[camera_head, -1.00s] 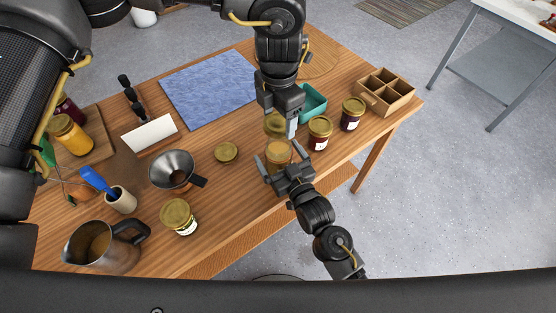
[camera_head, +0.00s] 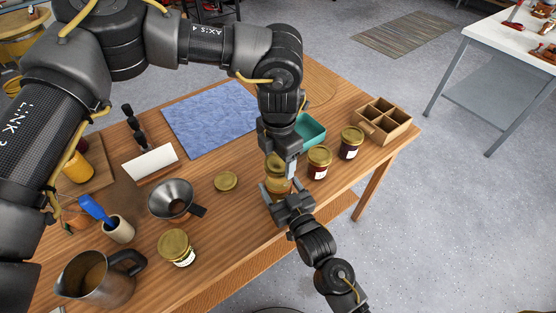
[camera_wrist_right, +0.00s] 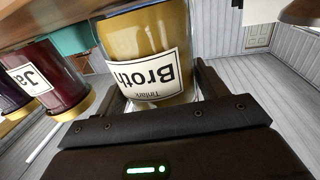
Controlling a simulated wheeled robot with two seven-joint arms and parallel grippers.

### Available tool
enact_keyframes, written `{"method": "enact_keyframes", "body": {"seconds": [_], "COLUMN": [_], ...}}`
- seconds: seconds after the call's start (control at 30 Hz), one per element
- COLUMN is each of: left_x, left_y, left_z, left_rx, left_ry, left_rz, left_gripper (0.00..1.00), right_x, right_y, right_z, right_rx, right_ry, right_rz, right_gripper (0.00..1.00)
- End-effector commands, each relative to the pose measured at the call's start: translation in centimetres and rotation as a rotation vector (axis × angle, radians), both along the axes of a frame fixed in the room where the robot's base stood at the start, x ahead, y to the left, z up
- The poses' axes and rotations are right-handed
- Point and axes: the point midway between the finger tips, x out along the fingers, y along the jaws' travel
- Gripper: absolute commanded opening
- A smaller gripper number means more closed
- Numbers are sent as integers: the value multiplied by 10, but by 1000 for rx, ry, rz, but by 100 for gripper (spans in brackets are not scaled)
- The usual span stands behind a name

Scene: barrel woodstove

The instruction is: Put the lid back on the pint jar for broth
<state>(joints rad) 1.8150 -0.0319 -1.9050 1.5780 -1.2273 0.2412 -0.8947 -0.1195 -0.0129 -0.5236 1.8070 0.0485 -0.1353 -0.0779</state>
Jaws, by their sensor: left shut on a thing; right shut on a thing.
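The pint jar of yellowish broth (camera_head: 279,185) stands near the table's front edge. Its "Broth" label shows upside down in the right wrist view (camera_wrist_right: 150,75). My right gripper (camera_head: 283,191) comes from the front and is shut around the jar, one finger on each side. My left gripper (camera_head: 284,164) points down from above and is shut on a gold lid (camera_head: 274,159), at the jar's mouth. The gripper partly hides the lid, and I cannot tell whether the lid is seated or just above the rim.
Another gold lid (camera_head: 225,181) lies flat on the table (camera_head: 235,215). Two dark red jars (camera_head: 319,163) (camera_head: 350,143) and a teal tray (camera_head: 311,131) stand close on the right. A steel funnel (camera_head: 171,198), a lidded jar (camera_head: 176,247) and a metal pitcher (camera_head: 95,278) stand left.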

Motion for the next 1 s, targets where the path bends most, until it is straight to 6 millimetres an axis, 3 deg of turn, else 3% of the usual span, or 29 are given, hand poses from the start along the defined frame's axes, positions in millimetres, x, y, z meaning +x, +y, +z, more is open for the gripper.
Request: {"method": "enact_keyframes", "body": {"seconds": [0.13, 0.67, 1.0], "left_x": [0, 0, 0], "left_y": [0, 0, 0], "left_z": [-11, -12, -28], "left_rx": [0, -1, -1], "left_ry": [0, -1, 1], "left_rz": [0, -1, 1], "left_gripper": [46, 46, 46], "right_x": [0, 0, 0], "right_y": [0, 0, 0], "right_z": [0, 0, 0], "right_rx": [0, 1, 1], "right_ry": [0, 0, 0], "right_rz": [0, 0, 0], "right_gripper": [31, 31, 31]}}
